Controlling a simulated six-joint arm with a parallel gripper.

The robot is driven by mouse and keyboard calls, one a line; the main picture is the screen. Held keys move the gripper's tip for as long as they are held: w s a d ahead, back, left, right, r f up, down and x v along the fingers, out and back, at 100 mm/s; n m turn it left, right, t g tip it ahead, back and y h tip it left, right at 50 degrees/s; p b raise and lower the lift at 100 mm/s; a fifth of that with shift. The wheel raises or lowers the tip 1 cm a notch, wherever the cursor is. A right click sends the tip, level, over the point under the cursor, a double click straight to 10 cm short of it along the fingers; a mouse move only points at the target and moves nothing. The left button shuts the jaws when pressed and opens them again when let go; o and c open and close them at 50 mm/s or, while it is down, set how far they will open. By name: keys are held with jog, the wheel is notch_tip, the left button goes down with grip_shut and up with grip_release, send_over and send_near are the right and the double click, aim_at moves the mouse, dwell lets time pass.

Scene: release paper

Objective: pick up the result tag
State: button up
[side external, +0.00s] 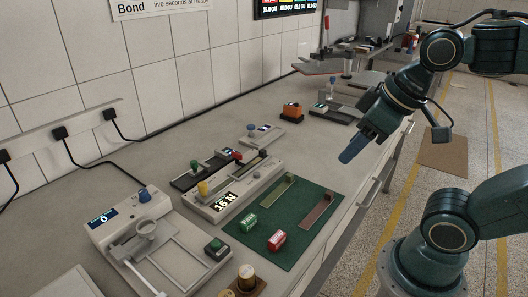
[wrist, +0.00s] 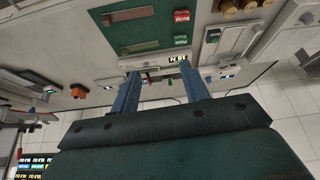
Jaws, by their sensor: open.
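Two small block-like tags lie on a green mat (side external: 252,208): a green tag marked "Pass" (side external: 248,222) and a red tag (side external: 276,240), which reads "Scrap" in the wrist view (wrist: 181,15). The green tag also shows in the wrist view (wrist: 180,41). A tester with a lit "16 N" display (side external: 225,201) stands beside the mat. My gripper (side external: 346,157) is open and empty, raised above the bench and well away from both tags. In the wrist view, its blue fingers (wrist: 161,75) stand apart with nothing held between them.
A green strip (side external: 277,191) and a brown strip (side external: 318,211) also lie on the mat. A grey device with a blue knob (side external: 128,215) and a green button box (side external: 217,248) are left of the mat. An orange-topped block (side external: 291,111) stands farther back. The bench's right edge is close.

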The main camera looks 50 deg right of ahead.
jog(key=w+f+n+g+y, duration=0.2)
jog(key=w+f+n, duration=0.4)
jog(key=w+n, duration=0.2)
jog(key=w+a+f+n+g+y, duration=0.1)
jog(key=w+f+n+g+y, duration=0.1)
jog(key=w+f+n, duration=0.4)
jog(key=w+n+g, duration=0.1)
jog(key=w+n, duration=0.2)
jog(key=w, duration=0.3)
jog(key=shift+w+f+y, duration=0.2)
jog(key=shift+f+y, duration=0.1)
jog(key=shift+f, duration=0.05)
jog(key=shift+a, duration=0.1)
send_over(249, 218)
jog(key=d, duration=0.2)
jog(key=shift+f, duration=4)
jog(key=shift+x, duration=2.55)
jog(key=shift+s+d, duration=0.15)
grip_shut()
